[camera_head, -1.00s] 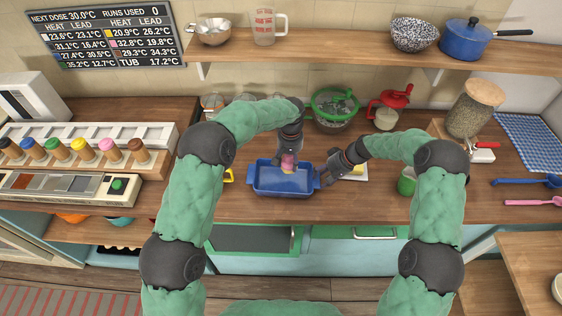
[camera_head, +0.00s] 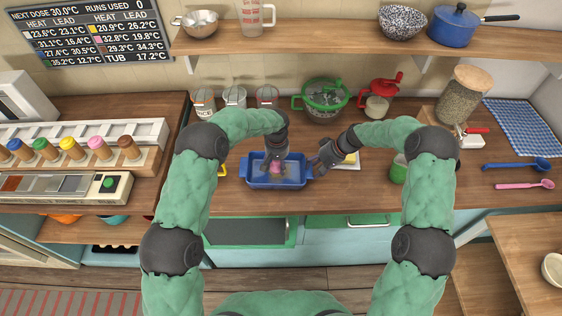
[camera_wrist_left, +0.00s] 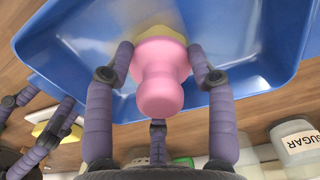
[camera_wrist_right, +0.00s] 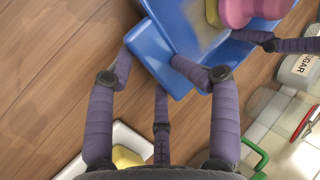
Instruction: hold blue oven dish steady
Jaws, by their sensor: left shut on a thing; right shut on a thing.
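The blue oven dish (camera_head: 262,184) sits on the wooden counter. My right gripper (camera_head: 318,168) is at its right end; in the right wrist view its fingers (camera_wrist_right: 168,62) are closed on the dish's end handle (camera_wrist_right: 160,55). My left gripper (camera_head: 276,158) reaches down into the dish. In the left wrist view it is shut on the pink knob (camera_wrist_left: 163,80) of a scrubber with a yellow pad. The pad is over the dish's inside (camera_wrist_left: 270,35); I cannot tell whether it presses on the floor of the dish.
A white tray (camera_wrist_right: 75,172) with a yellow block is beside my right gripper. A green cup (camera_head: 398,172) stands further right. Behind the dish are canisters (camera_head: 235,97), a green-rimmed bowl (camera_head: 325,97) and a red-topped jar (camera_head: 379,105). The counter's front edge is close to the dish.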

